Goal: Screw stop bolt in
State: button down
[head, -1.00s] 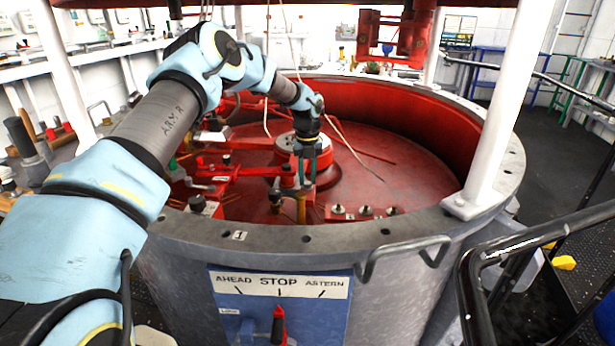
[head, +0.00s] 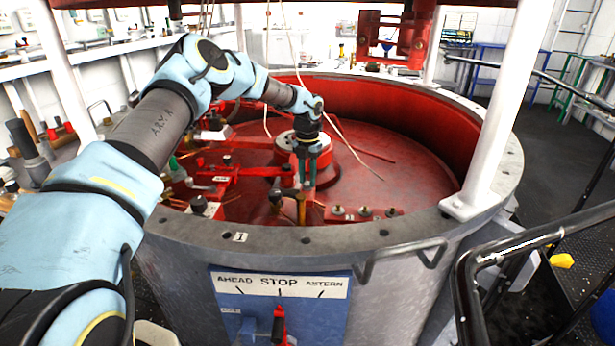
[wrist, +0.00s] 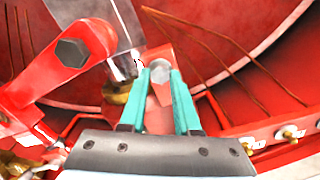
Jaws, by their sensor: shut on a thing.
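My gripper (head: 307,180) points down inside the round red-lined drum, over the red linkage near the front. In the wrist view its two teal fingers (wrist: 160,82) are closed on a small grey rounded piece, which looks like the head of the stop bolt (wrist: 160,66). A red bar or block shows below and between the fingers. The bolt's lower end is hidden, so I cannot tell how deep it sits. In the head view the bolt is too small and covered to make out.
A red lever with a dark hex bolt (wrist: 73,52) lies left of the fingers. Several studs stand on a red strip (head: 351,216) to the right. The drum's grey rim (head: 420,227), white posts (head: 490,130) and a black handrail (head: 540,235) surround the work.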

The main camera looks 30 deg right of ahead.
aim_at(308, 183)
jog(key=shift+w+r, duration=0.1)
jog(key=shift+r, duration=0.15)
jog(key=c, duration=0.9)
grip_release()
jog(key=shift+c, duration=0.2)
jog(key=o, duration=0.3)
jog(key=shift+f, duration=0.15)
notch_tip(308, 183, up, 11)
jog(key=shift+f+b, duration=0.1)
jog(key=shift+b, duration=0.85)
jog(key=shift+s, duration=0.2)
